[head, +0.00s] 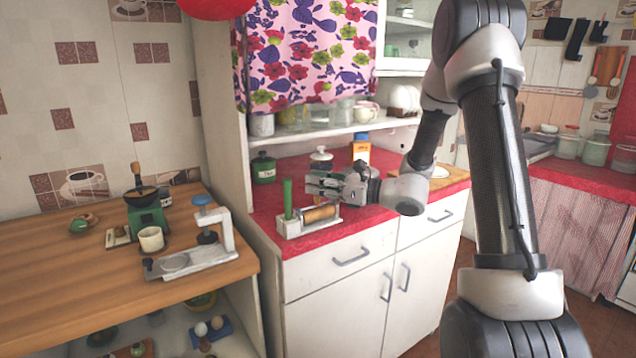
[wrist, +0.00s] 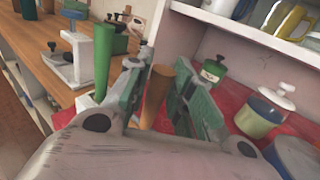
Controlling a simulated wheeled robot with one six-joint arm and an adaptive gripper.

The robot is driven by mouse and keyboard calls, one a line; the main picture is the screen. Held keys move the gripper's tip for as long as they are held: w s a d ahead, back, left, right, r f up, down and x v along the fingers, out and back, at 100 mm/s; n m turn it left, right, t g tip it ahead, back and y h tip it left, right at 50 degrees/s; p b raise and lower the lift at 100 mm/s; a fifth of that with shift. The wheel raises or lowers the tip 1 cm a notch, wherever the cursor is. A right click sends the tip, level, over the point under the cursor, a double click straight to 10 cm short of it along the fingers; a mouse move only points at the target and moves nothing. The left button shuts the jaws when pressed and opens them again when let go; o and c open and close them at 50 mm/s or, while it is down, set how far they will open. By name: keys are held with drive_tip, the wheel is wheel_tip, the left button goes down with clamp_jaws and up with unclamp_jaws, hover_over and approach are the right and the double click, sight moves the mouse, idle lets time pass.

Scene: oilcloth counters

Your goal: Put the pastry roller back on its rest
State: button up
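The white rest (head: 292,232) stands near the front left edge of the red counter. The wooden roller (head: 320,213) lies along it, low down; I cannot tell whether it is fully seated. A green tapered handle or post (head: 287,194) stands upright at the left end, and it shows left of my fingers in the wrist view (wrist: 103,60). My gripper (head: 322,182) points left, just above and behind the roller in the head view. In the wrist view the fingers are apart, with brown wood (wrist: 156,92) visible in the gap. I see no clear contact with it.
A green lidded canister (head: 263,169) and a white lidded jar (head: 321,160) stand behind on the red counter (head: 375,212). A shelf with glassware (head: 340,112) and a flowered curtain (head: 305,50) are above. A wooden table (head: 70,275) at left holds a white press (head: 205,250).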

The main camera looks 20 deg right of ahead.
drive_tip(key=o, duration=0.4)
